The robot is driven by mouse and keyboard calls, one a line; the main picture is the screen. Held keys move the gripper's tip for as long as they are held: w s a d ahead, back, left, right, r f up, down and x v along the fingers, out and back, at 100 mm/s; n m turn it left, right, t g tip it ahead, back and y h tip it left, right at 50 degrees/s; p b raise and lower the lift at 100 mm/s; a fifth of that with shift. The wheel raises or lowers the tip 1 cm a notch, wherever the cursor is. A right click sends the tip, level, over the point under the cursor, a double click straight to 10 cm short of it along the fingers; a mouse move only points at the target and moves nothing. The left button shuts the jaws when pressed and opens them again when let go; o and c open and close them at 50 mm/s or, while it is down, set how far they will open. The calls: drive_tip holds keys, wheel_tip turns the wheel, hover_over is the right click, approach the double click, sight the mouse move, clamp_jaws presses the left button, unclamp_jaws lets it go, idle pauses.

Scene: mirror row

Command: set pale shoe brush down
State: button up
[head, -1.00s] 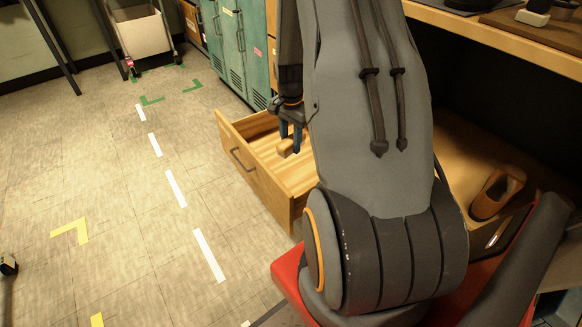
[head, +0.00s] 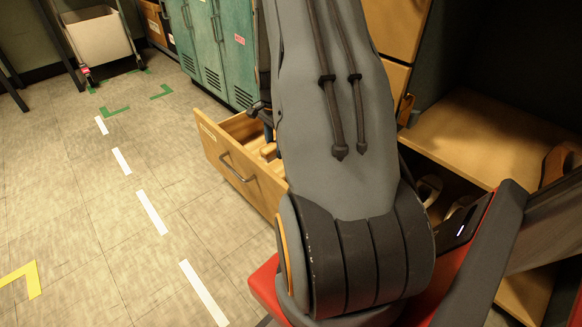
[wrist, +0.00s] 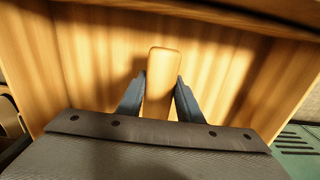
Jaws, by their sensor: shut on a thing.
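The pale shoe brush (wrist: 163,82) is a light wooden block between the two blue-grey fingers of my gripper (wrist: 161,88) in the wrist view. The gripper is shut on it. Both are inside or just over the open wooden drawer (wrist: 85,60), whose boards fill that view. I cannot tell whether the brush touches the drawer's floor. In the head view, a bit of the brush (head: 268,151) shows within the open drawer (head: 236,166), beside my arm. My arm hides most of the gripper and the drawer's right side there.
Teal lockers (head: 218,50) stand behind the drawer. A white bin cart (head: 97,34) is at the far left. A wooden shelf (head: 480,135) and shoes (head: 430,188) are at right. The taped floor (head: 90,215) to the left is clear.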

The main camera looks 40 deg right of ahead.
drive_tip(key=shift+w+f+b, duration=0.2)
drive_tip(key=shift+f+b, duration=0.15)
drive_tip(key=shift+f, duration=0.35)
wheel_tip(320, 180, down, 9)
drive_tip(key=b, duration=0.4)
drive_tip(key=shift+b, duration=0.35)
drive_tip(key=shift+f, duration=0.1)
drive_tip(key=o, duration=1.2)
wheel_tip(320, 180, up, 12)
drive_tip(key=p, duration=0.6)
